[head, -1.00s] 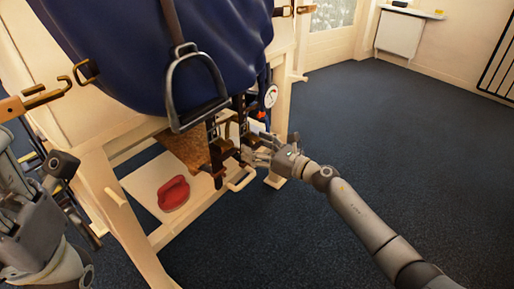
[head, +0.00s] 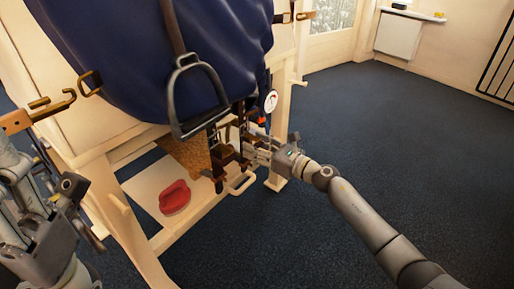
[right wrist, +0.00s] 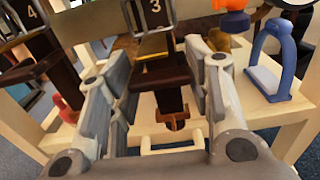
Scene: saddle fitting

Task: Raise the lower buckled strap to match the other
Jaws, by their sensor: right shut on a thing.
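A dark brown strap with a number 3 plate (right wrist: 155,8) hangs between my right fingers in the right wrist view. It has a brass-coloured buckle part (right wrist: 155,47) and a brown end piece (right wrist: 172,122). A second dark strap, marked 4 (right wrist: 30,12), hangs to its left. My right gripper (head: 256,153) is shut on the strap marked 3, below the blue saddle cover (head: 150,60). In the head view the straps are small and partly hidden. My left gripper (head: 55,225) is at the left edge, away from the straps; its jaw opening is unclear.
A stirrup (head: 200,95) hangs left of the straps. A round gauge (head: 271,101) is just above right. A red pad (head: 175,197) lies on the pale lower shelf. A blue stirrup-shaped item (right wrist: 272,62) stands right. The floor to the right is clear.

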